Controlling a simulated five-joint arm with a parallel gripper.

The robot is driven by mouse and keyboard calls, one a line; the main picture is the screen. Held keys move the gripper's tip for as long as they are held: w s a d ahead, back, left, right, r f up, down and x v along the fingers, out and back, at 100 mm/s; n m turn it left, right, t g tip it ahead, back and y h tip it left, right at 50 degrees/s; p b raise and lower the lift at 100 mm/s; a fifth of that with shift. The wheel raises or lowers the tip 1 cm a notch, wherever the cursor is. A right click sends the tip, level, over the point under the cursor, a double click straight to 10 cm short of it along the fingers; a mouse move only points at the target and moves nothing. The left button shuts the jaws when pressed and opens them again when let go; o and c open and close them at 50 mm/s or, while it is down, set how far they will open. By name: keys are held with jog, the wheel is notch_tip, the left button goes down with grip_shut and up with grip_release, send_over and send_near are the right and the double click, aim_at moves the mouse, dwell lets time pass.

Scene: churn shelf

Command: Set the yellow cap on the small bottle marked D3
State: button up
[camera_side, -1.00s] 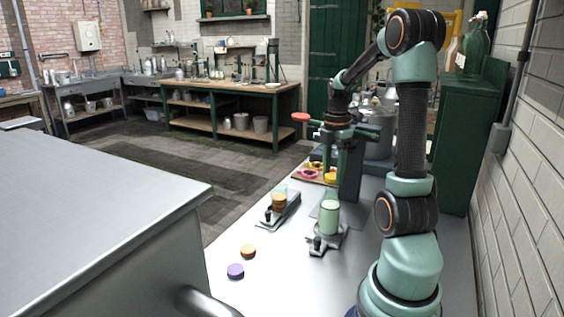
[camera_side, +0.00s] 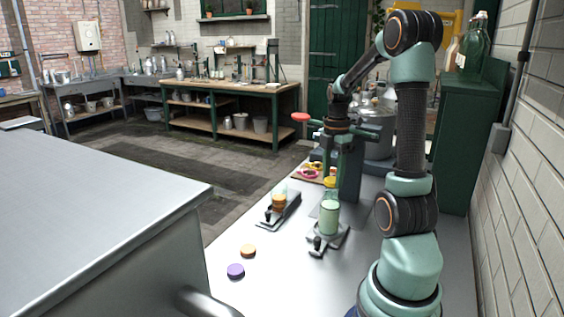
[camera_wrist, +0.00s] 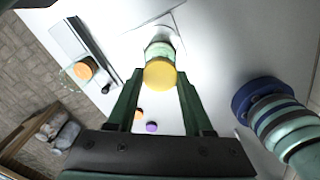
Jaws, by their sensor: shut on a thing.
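My gripper (camera_wrist: 158,84) is shut on the yellow cap (camera_wrist: 160,73), which sits between the fingertips in the wrist view. In the side view the yellow cap (camera_side: 329,183) is low at the fingertips, above and slightly behind the pale green bottle (camera_side: 329,217). That bottle (camera_wrist: 160,48) shows just beyond the cap in the wrist view, partly hidden by it. It stands upright in a dark clamp base. A second, clear bottle with orange contents (camera_side: 279,201) stands in a holder to its left. No D3 mark is readable on either bottle.
An orange cap (camera_side: 248,250) and a purple cap (camera_side: 235,271) lie loose on the pale bench. A tray with pink and yellow pieces (camera_side: 310,172) lies behind the bottles. Clamp handles stick out from both holders. The front bench is mostly clear.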

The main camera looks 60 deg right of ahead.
jog(key=shift+f, duration=0.15)
jog(key=shift+f, duration=0.3)
jog(key=shift+f, duration=0.3)
dwell(0.9)
jog(key=o, duration=1.4)
jog(key=shift+c, duration=0.2)
jog(key=shift+c, duration=0.7)
jog(key=shift+r, duration=3.55)
